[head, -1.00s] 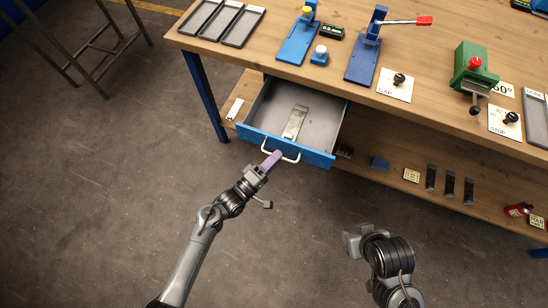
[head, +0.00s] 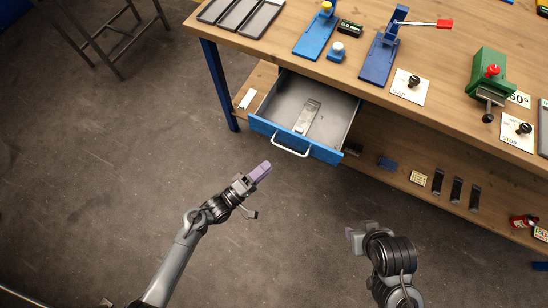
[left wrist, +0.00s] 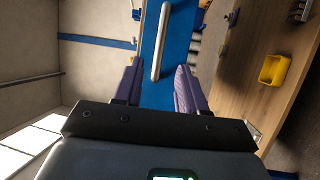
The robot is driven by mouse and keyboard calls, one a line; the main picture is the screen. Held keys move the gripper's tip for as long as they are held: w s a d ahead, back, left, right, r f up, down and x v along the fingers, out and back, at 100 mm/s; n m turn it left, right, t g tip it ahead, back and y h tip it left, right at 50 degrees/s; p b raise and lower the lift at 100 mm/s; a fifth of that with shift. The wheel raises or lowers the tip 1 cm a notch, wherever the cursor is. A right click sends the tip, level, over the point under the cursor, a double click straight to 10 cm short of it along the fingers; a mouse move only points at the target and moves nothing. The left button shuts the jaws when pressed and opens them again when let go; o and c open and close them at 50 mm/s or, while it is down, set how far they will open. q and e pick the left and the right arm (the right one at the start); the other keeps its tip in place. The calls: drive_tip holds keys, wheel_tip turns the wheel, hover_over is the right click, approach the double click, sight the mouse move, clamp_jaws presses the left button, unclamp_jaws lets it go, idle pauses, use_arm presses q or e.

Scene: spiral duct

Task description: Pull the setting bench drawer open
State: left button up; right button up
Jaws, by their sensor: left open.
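The blue-fronted drawer (head: 263,127) stands pulled out from under the wooden bench (head: 285,50). A flat metal piece (head: 307,117) lies inside it. The pale bar handle (head: 290,149) is on its front. My left gripper (head: 262,170) is below and left of the handle, apart from it. In the left wrist view the drawer front (left wrist: 178,55) and handle (left wrist: 160,42) lie ahead of the open purple fingers (left wrist: 158,88), with nothing between them. My right gripper (head: 352,236) is at the lower right, away from the drawer; its finger gap is unclear.
The bench top holds blue tools (head: 316,35), a lever press (head: 378,55), a green tool (head: 488,72) and dark trays (head: 240,14). A lower shelf (head: 400,172) holds small parts. The floor (head: 120,190) in front is clear.

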use_arm(q)
drive_tip(key=shift+v, duration=1.2)
